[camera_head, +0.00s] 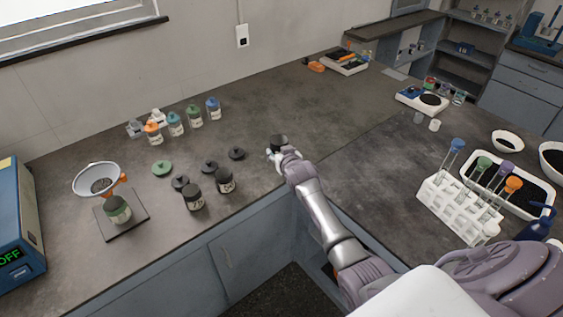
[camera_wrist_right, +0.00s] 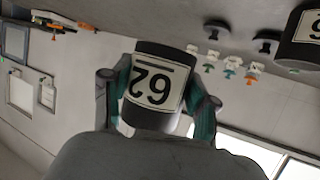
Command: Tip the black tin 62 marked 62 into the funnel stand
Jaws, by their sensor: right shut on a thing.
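The black tin 62 (camera_wrist_right: 152,86) fills the middle of the right wrist view, its white label reading 62 upside down, as the whole picture is. My right gripper (camera_head: 278,152) is shut around its sides; in the head view the dark tin (camera_head: 279,140) shows at the fingertips, near the counter's front edge. I cannot tell whether it touches the counter. The funnel stand (camera_head: 131,222) is at the left, with a pale funnel (camera_head: 97,178) above a green-topped jar (camera_head: 118,211) on its dark base. My left gripper is not in view.
Two black tins (camera_head: 193,198) (camera_head: 225,181) and several dark lids (camera_head: 208,167) stand between tin and funnel. A green lid (camera_head: 162,167) and coloured-top bottles (camera_head: 175,124) are behind. A blue device (camera_head: 20,225) is far left; a tube rack (camera_head: 455,210) is right. The counter's back middle is clear.

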